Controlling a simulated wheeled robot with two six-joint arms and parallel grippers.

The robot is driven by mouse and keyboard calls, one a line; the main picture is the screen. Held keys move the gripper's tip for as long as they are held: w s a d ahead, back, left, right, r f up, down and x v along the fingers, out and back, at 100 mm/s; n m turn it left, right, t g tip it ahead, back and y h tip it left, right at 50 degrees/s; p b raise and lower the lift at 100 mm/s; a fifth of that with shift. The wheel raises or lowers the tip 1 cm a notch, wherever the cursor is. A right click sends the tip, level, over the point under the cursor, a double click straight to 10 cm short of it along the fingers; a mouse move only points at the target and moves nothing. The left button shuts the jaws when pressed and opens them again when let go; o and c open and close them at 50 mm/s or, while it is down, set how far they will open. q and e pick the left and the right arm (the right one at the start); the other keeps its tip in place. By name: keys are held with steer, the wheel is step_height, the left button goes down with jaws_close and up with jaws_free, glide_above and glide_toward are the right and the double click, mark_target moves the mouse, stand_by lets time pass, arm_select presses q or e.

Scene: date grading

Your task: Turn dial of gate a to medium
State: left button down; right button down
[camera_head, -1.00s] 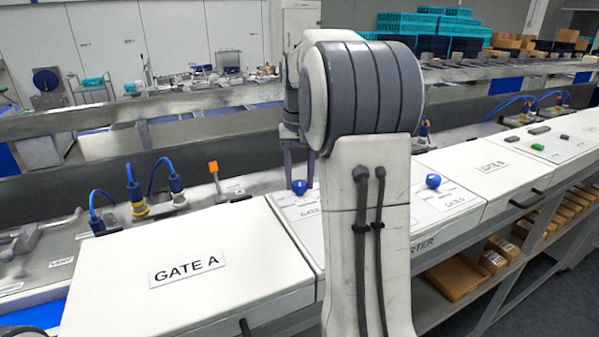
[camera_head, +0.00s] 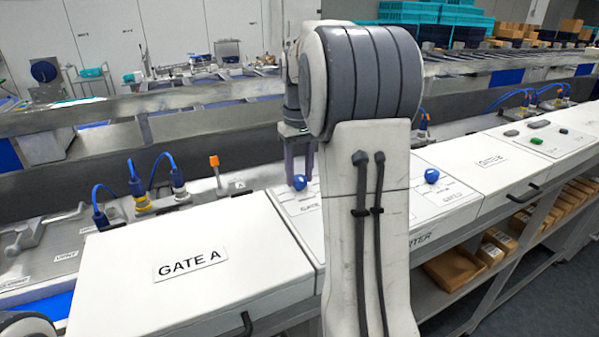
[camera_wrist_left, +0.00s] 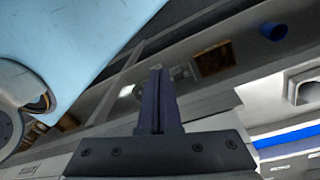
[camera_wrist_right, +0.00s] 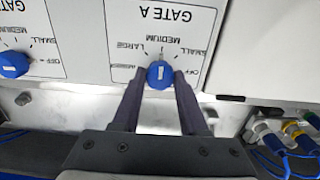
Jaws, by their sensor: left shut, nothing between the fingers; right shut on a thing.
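The blue dial of gate A (camera_wrist_right: 160,76) sits on a white panel (camera_wrist_right: 188,18) printed GATE A, OFF, SMALL, MEDIUM and LARGE, upside down in the right wrist view. My right gripper (camera_wrist_right: 160,80) is shut on this dial, one finger on each side. The dial also shows in the head view (camera_head: 299,182), below the right gripper's fingers (camera_head: 299,165). A pale mark is on the dial, but I cannot tell for sure which label it points to. My left gripper (camera_wrist_left: 158,95) is shut and empty, away from the panel.
A second blue dial (camera_head: 432,177) is on another panel to the right; it also shows in the right wrist view (camera_wrist_right: 13,64). A white box lid labelled GATE A (camera_head: 190,260) lies left of the panel. Blue-cabled connectors (camera_head: 140,195) stand behind it. Cardboard boxes (camera_head: 455,270) are on the shelf below.

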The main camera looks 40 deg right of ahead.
mark_target(299, 177)
steer(key=shift+c, duration=2.2)
jaws_free()
steer(key=shift+r, duration=0.1)
step_height(299, 177, up, 10)
steer(key=shift+r, duration=0.2)
